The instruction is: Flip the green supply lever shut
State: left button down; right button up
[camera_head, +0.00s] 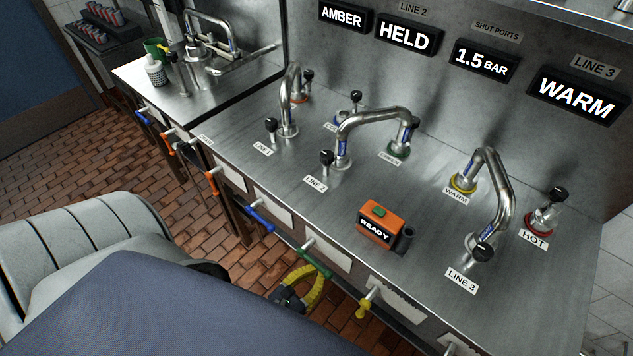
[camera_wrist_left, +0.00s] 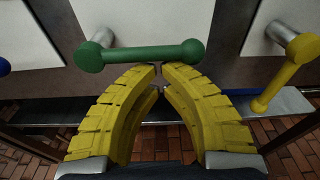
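The green supply lever (camera_head: 314,263) is on the front face of the steel bench, below its front edge. In the left wrist view the green lever (camera_wrist_left: 140,54) lies nearly level across the picture, with its round pivot end at left and its free end at right. My left gripper (camera_head: 300,282) shows yellow curved fingers just below the lever in the head view. In the left wrist view its fingertips (camera_wrist_left: 160,68) are together just under the middle of the bar, with nothing seen between them. Whether they touch the bar is unclear. My right gripper is out of view.
A yellow lever (camera_wrist_left: 285,72) is to the right of the green one, tilted down. Blue (camera_head: 260,217) and orange (camera_head: 212,182) levers lie to the left. The bench top (camera_head: 300,205) carries bent pipes, black-knobbed valves and an orange READY box (camera_head: 379,223). Wall displays read AMBER, HELD, 1.5 BAR and WARM.

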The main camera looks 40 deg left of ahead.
pick_arm(q)
notch_tip(320, 180, down, 4)
jog(key=s+r, duration=0.1)
jog(key=s, duration=0.8)
jog(key=shift+a+r, duration=0.2)
jog(key=shift+a, duration=0.25)
dwell(0.4)
